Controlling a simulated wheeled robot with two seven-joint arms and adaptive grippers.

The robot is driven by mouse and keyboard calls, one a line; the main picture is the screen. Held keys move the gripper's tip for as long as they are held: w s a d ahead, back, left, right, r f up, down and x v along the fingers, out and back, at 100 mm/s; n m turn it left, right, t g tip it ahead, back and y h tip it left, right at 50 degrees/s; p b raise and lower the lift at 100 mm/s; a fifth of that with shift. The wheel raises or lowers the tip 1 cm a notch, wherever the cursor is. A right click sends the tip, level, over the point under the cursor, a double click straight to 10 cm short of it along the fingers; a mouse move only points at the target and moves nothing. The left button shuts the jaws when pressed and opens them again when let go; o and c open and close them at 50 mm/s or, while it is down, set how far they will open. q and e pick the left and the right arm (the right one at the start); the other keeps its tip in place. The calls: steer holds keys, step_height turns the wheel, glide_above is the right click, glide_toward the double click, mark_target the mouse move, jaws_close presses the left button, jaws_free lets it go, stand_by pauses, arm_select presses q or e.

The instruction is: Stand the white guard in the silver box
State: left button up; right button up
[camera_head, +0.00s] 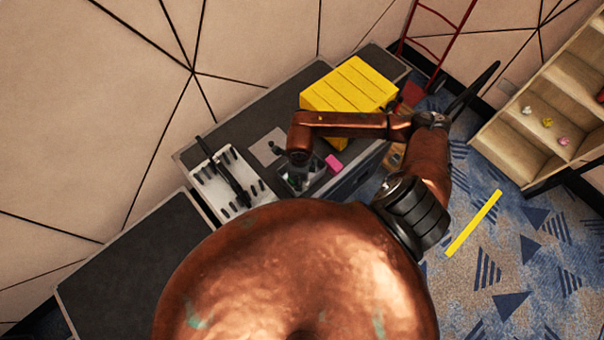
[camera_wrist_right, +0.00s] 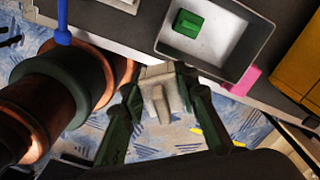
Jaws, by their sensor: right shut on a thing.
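The white guard (camera_wrist_right: 158,92) is a pale, stepped piece held between the dark green fingers of my right gripper (camera_wrist_right: 157,84) in the right wrist view. The silver box (camera_wrist_right: 243,40) is an open grey tray just beyond the fingertips, with a green block (camera_wrist_right: 193,23) lying inside. The guard appears beside the box's near wall; I cannot tell whether they touch. In the head view my right gripper (camera_head: 297,178) points down at the silver box (camera_head: 319,178) and partly hides it. The guard cannot be made out there. My left gripper is not in view.
A pink block (camera_head: 333,163) stands beside the box. A white tray (camera_head: 209,180) with several black pegs and a long black bar lies to the left. A yellow crate (camera_head: 350,88) stands behind. The dark desk at lower left (camera_head: 130,270) is clear.

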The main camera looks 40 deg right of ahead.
steer(key=s+m, duration=0.1)
steer(key=s+f+m, duration=0.1)
steer(key=shift+d+f+m, duration=0.15)
steer(key=shift+d+m, duration=0.05)
steer(key=shift+m, duration=0.2)
steer(key=w+d+f+b, duration=0.4)
steer(key=w, duration=0.1)
steer(key=w+d+f+b, duration=0.4)
steer(key=f+b, duration=0.1)
steer(key=shift+w+d+f, duration=0.1)
steer(key=shift+w+d, duration=0.25)
steer(key=shift+w, duration=0.05)
steer(key=shift+w+d+f, duration=0.1)
steer(key=shift+f, duration=0.05)
arm_select(q)
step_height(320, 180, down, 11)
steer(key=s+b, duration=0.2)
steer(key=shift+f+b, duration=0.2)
steer(key=shift+b, duration=0.1)
arm_select(e)
steer(key=shift+w+d+f, duration=0.1)
steer(key=shift+f, duration=0.8)
steer(key=shift+w+d+f, duration=0.1)
steer(key=shift+f, duration=0.75)
steer(key=shift+f, duration=0.2)
steer(key=o, duration=0.7)
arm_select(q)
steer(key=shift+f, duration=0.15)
